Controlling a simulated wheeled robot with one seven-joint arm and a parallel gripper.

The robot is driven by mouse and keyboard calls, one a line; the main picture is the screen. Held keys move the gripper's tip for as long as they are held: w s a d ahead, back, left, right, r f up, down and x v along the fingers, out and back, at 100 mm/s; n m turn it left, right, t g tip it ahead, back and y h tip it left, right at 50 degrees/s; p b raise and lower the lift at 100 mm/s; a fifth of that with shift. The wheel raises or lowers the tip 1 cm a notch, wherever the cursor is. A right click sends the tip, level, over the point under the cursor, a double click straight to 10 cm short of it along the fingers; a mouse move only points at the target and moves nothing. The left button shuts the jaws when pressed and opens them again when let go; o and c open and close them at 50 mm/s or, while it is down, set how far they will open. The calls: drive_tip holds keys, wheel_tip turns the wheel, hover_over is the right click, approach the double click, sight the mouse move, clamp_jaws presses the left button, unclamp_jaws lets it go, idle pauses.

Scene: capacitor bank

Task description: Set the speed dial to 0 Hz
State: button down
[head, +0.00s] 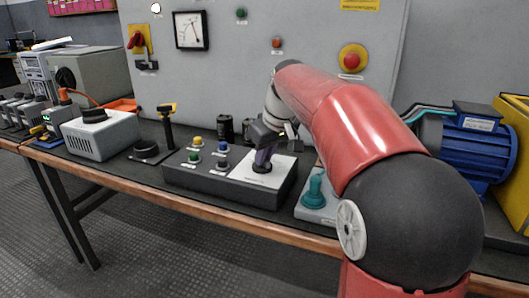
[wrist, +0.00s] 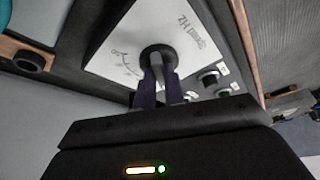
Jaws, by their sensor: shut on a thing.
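The speed dial (head: 261,168) is a dark round knob on a white plate (head: 283,169) at the right end of a dark control box (head: 212,184). My gripper (head: 264,155) comes down on it from above, its fingers around the knob. In the wrist view, my gripper (wrist: 160,86) is shut on the dial (wrist: 156,53), whose round base shows beyond the fingertips. The white plate there bears the printing "speed Hz" and some curved scale marks. Which mark the dial points to cannot be read; the fingers hide part of the knob.
Several small push buttons (head: 208,153) sit left of the dial on the same box. A teal knob (head: 315,190) stands just right of it. A lever (head: 167,125), a grey box (head: 101,135) and a blue motor (head: 475,150) share the bench. A grey panel (head: 240,60) rises behind.

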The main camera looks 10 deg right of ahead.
idle(0.5)
drive_tip(key=c, duration=1.5)
unclamp_jaws()
drive_tip(key=v, duration=0.7)
drive_tip(key=shift+s+d+r+p, duration=0.1)
drive_tip(key=shift+s+r+p, duration=0.05)
drive_tip(key=shift+r+p, duration=0.25)
drive_tip(key=s+f+m, duration=0.1)
drive_tip(key=s+f, duration=0.4)
drive_tip(key=s, duration=0.3)
drive_tip(key=s+a+f+m+t+h, duration=0.1)
drive_tip(key=s+f+m, duration=0.1)
drive_tip(key=s+f, duration=0.4)
drive_tip(key=s+f+m, duration=0.1)
drive_tip(key=s+f, duration=0.5)
drive_tip(key=s, duration=0.5)
drive_tip(key=shift+s+a+m+t+h, duration=0.1)
drive_tip(key=shift+a+m+t+h, duration=0.2)
drive_tip(key=shift+a+m+h, duration=0.1)
